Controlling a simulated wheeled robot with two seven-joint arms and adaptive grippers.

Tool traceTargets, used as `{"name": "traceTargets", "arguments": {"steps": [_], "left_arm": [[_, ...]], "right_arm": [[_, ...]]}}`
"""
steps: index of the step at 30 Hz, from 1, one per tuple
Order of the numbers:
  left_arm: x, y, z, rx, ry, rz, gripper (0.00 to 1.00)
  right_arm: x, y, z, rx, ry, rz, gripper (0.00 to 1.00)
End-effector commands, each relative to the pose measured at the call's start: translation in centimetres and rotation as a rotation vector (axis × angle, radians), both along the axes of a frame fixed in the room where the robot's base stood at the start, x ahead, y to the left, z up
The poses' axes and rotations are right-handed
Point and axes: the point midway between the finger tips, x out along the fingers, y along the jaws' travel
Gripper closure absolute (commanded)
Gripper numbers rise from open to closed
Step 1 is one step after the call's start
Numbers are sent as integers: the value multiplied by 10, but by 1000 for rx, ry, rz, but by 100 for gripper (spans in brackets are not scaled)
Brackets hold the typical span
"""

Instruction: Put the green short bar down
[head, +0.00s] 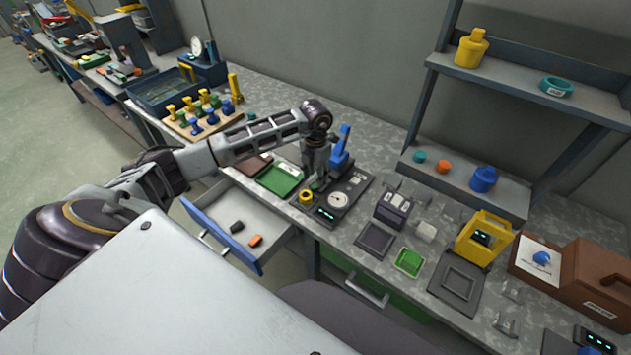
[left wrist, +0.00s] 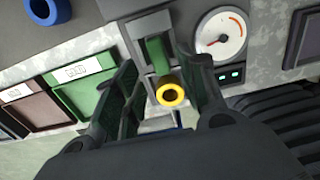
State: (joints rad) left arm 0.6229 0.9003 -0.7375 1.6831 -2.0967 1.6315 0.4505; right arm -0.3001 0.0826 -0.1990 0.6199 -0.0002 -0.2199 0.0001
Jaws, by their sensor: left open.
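The green short bar (left wrist: 158,56) lies on the dark gauge device (head: 343,212), between my left gripper's fingers in the left wrist view. A bit of the bar (head: 318,184) shows below the fingers in the head view. My left gripper (head: 315,174) points down over the device and is open, with its fingers (left wrist: 158,78) on either side of the bar. I cannot tell whether a finger touches it. A yellow ring-shaped piece (left wrist: 170,95) sits at the bar's near end, also visible in the head view (head: 306,196). My right gripper is not in view.
A blue lever (head: 341,148) stands close behind my left gripper. A green tray (head: 280,179) lies left of the device. An open drawer (head: 228,213) with a dark and an orange piece juts out below. A dark flat tray (head: 375,240) lies to the right.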

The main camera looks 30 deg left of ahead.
Motion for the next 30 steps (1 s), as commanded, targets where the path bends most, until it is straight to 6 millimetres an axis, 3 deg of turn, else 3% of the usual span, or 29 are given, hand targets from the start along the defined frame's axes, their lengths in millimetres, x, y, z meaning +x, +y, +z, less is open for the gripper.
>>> {"name": "traceTargets", "arguments": {"steps": [15,30], "left_arm": [[1,0,71,0,-3,-1,59],[0,0,82,0,0,-1,59]], "right_arm": [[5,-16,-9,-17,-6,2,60],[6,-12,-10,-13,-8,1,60]]}}
